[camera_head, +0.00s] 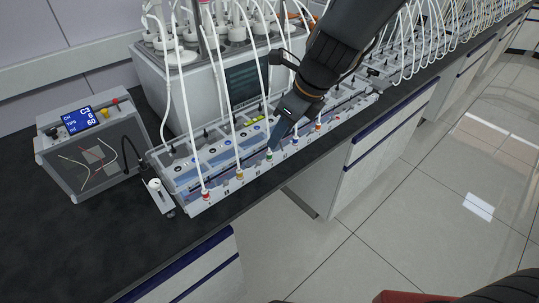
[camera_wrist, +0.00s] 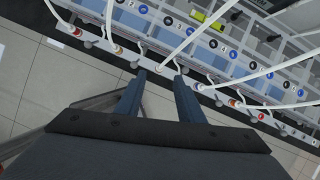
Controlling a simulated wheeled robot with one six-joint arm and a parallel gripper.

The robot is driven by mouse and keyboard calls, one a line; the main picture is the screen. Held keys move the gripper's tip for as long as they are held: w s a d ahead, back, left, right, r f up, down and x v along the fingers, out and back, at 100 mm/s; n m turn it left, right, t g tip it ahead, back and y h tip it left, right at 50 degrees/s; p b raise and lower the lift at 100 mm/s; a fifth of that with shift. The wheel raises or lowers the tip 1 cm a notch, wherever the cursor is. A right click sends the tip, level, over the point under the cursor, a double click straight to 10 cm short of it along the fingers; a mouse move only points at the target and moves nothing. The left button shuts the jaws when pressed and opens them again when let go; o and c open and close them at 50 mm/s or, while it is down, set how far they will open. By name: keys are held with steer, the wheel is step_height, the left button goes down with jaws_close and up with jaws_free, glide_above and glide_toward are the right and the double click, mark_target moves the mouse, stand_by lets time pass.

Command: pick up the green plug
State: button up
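My gripper (camera_head: 279,135) reaches down over the rack just behind and above the green plug. In the wrist view my gripper (camera_wrist: 160,82) has its two blue fingers apart, with a clear gap between them. The green colour cannot be made out there; the right fingertip is close to the plugs on the rail. Contact cannot be told.
White tubes hang around my arm. A control box (camera_head: 92,148) with a blue display stands at left. The black bench is clear at front left.

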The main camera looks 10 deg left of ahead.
mark_target(270, 153)
steer(key=shift+b+x, duration=0.55)
steer(key=shift+x, duration=3.4)
steer(key=shift+d, duration=0.1)
jaws_close()
